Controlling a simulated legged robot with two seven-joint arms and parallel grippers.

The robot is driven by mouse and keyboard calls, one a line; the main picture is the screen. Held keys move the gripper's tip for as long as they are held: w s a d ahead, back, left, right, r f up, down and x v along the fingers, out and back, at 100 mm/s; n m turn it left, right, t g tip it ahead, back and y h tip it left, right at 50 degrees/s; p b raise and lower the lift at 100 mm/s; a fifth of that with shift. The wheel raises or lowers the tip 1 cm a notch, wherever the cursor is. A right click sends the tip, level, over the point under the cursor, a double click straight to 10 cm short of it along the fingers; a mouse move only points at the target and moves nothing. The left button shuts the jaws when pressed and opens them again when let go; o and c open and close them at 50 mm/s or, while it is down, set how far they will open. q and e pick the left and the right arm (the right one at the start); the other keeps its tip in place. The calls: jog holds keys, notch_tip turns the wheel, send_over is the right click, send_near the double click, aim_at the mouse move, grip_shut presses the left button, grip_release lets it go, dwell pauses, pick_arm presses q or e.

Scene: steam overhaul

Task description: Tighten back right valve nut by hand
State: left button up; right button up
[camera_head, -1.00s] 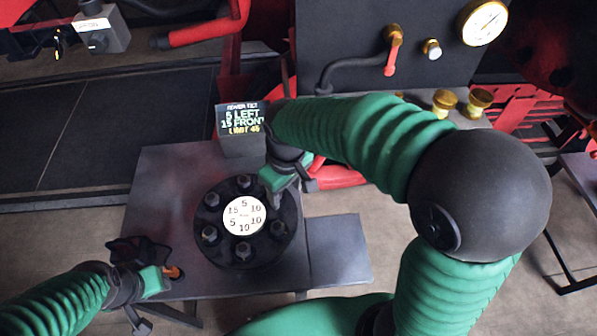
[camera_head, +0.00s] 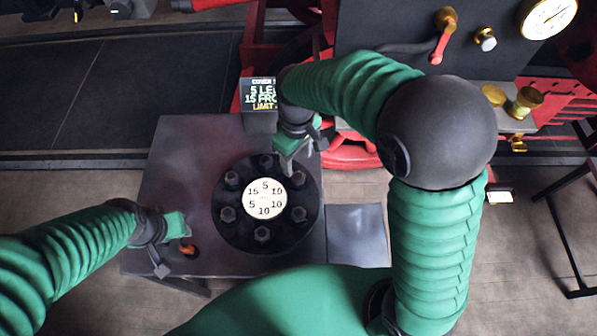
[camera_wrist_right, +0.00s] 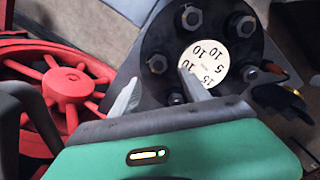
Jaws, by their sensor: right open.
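The black round valve cover (camera_head: 240,235) lies on a grey table and carries a ring of hex nuts around a white numbered disc (camera_head: 265,199). The back right nut (camera_head: 298,180) shows just in front of my right gripper (camera_head: 297,160). In the right wrist view, my right gripper (camera_wrist_right: 160,85) has its two fingers apart and empty. A nut (camera_wrist_right: 157,63) shows in the gap between the fingertips in that picture; I cannot tell the exact distance. My left gripper (camera_head: 180,232) is at the table's left side, away from the cover; its jaws are unclear.
A dark sign box (camera_head: 260,105) with lit text stands behind the cover, close to my right wrist. A small orange-tipped thing (camera_head: 187,249) lies by my left gripper. A red spoked wheel (camera_wrist_right: 70,85) is beyond the table. The table's left back area is bare.

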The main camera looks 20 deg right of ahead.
aim_at(298, 175)
notch_tip(298, 175, down, 8)
jog(key=shift+w+r, duration=0.15)
jog(key=shift+r, duration=0.05)
jog(key=shift+d+f, duration=0.45)
jog(key=shift+d, duration=0.05)
jog(key=shift+a, duration=0.5)
jog(key=c, duration=1.1)
jog(key=shift+d, duration=0.2)
grip_shut()
